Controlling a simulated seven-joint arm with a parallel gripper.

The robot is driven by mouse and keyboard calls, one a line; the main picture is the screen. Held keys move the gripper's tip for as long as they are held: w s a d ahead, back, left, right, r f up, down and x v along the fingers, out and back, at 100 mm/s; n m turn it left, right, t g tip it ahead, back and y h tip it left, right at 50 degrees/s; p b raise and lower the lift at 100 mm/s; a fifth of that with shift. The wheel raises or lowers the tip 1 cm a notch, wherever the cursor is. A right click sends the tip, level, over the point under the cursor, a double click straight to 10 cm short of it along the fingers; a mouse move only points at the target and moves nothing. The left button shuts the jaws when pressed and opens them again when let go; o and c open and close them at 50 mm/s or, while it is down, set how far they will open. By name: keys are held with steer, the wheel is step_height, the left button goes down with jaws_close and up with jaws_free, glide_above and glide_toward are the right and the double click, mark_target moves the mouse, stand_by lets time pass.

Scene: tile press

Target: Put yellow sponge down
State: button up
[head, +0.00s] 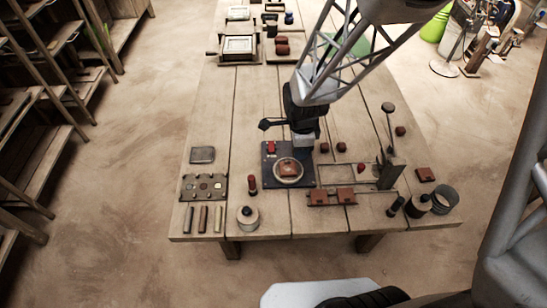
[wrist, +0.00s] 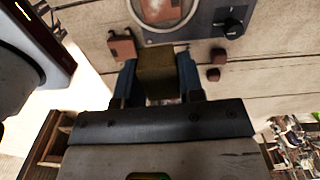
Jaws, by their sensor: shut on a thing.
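My gripper (wrist: 160,78) is shut on the yellow sponge (wrist: 156,68), a dull olive-yellow block between its two blue fingers in the wrist view. In the head view my gripper (head: 302,140) hangs over the table near the back edge of the dark blue press plate (head: 268,178). The sponge is hard to make out there. The wrist view shows planks beyond the fingers; whether the sponge touches anything is unclear.
The plate bears a round ring (head: 288,183) with a red-brown tile (head: 288,169). A rack (head: 357,197) with red blocks stands right of it. A palette (head: 203,188) and a grey block (head: 203,155) lie at left. Bare planks (head: 245,110) stretch behind.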

steer(key=shift+w+a+f+n, duration=0.15)
steer(key=shift+w+a+n, duration=0.15)
steer(key=shift+a+n, duration=0.5)
steer(key=w+a+f+n, duration=0.1)
steer(key=a+n, duration=0.6)
steer(key=n, duration=0.1)
steer(key=w+a+f+n, duration=0.2)
steer(key=a+n, duration=0.5)
steer(key=shift+w+a+f+n, duration=0.15)
steer(key=shift+a+n, duration=0.15)
steer(key=shift+n, duration=0.1)
glide_above(247, 170)
steer(key=shift+f, duration=2.95)
steer(key=shift+f, duration=2.05)
steer(key=shift+f, duration=0.2)
